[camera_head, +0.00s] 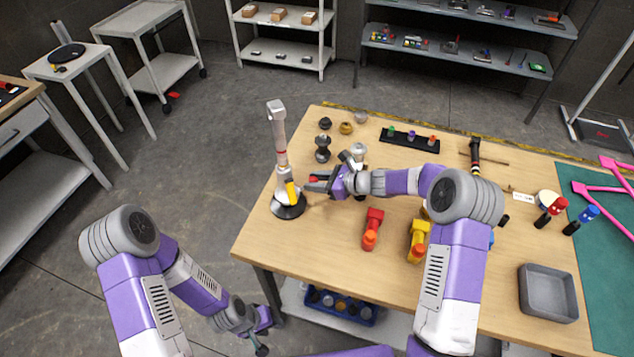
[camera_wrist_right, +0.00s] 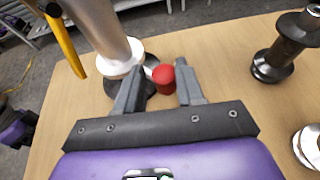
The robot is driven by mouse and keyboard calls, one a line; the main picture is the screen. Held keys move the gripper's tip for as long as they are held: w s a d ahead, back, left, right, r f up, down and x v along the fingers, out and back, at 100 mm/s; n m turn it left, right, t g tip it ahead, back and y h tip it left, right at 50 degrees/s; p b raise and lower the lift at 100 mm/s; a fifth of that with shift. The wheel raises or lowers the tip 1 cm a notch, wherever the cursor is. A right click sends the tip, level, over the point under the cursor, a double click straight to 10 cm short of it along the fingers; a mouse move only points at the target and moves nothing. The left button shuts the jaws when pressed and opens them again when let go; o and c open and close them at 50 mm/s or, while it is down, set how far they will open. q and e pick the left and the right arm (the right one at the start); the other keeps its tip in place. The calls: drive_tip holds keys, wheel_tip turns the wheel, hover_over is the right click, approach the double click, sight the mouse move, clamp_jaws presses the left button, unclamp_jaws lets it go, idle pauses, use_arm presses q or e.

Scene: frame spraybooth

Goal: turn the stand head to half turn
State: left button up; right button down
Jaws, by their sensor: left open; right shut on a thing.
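How the knob joins the stand is hidden. My left gripper (camera_head: 262,343) hangs low, off the table's front left edge, open and far from the stand.
Dark and silver fittings (camera_head: 322,149) stand just behind my right gripper. A grey tray (camera_head: 547,292) is at the right.

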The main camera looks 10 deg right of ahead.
drive_tip(key=shift+a, duration=0.3)
drive_tip(key=c, duration=1.1)
unclamp_jaws()
drive_tip(key=shift+o, duration=1.1)
drive_tip(key=shift+w+a, duration=0.1)
drive_tip(key=shift+w, duration=0.05)
drive_tip(key=shift+w+a+f, duration=0.1)
drive_tip(key=shift+d, duration=0.2)
drive_tip(key=shift+r, duration=0.35)
drive_tip(key=r+p, duration=0.2)
drive_tip(key=r, duration=0.7)
drive_tip(key=shift+a+r, duration=0.2)
drive_tip(key=shift+c, duration=0.2)
